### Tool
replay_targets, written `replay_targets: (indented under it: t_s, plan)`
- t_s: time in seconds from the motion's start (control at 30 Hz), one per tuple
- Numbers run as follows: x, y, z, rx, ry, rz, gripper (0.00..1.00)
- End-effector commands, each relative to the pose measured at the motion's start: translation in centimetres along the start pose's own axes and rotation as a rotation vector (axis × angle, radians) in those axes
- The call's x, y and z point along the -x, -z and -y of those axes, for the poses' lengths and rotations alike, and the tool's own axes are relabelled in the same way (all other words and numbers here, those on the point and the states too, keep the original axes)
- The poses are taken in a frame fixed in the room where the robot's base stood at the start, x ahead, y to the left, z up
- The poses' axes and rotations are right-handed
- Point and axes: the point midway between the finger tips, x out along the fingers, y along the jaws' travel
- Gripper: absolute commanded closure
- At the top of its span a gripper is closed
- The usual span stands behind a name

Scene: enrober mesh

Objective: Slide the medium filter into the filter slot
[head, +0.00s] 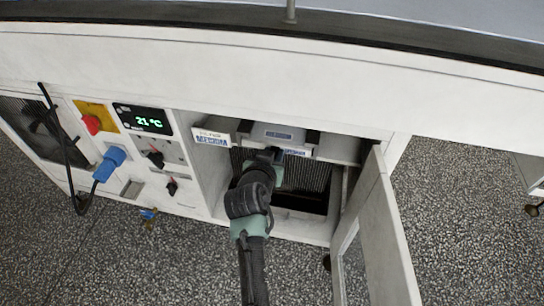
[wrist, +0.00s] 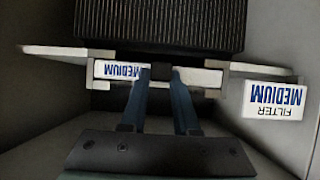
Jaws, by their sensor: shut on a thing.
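The medium filter shows in the head view as a narrow white front strip with a blue label (head: 296,152). In the wrist view its front strip (wrist: 112,70), with upside-down lettering MEDIUM, lies between the pale ledges of the filter slot (wrist: 240,66). My gripper (wrist: 160,75) is shut on the middle of this front; in the head view my gripper (head: 276,156) reaches into the cabinet opening. The slot's FILTER MEDIUM plate (wrist: 274,100) is at the right; it shows left of the filter in the head view (head: 211,138). How deep the filter sits is hidden.
A dark ribbed block (wrist: 160,25) lies behind the filter front. An open white door (head: 386,235) stands right of the opening. A control panel with a red knob (head: 92,124), a 21 °C display (head: 143,120) and a blue plug (head: 109,163) is at the left.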

Motion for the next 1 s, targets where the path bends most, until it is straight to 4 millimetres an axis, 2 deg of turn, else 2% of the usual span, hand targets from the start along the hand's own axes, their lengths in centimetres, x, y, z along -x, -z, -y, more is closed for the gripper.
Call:
replay_targets:
  t_s: [0.93,0.97,1.0]
  plan:
    - [-2.1,1.2,0.0,-0.001,0.000,-0.002,1.00]
    - [-2.1,1.2,0.0,-0.001,0.000,-0.002,0.69]
    - [-2.1,1.2,0.0,-0.001,0.000,-0.002,0.62]
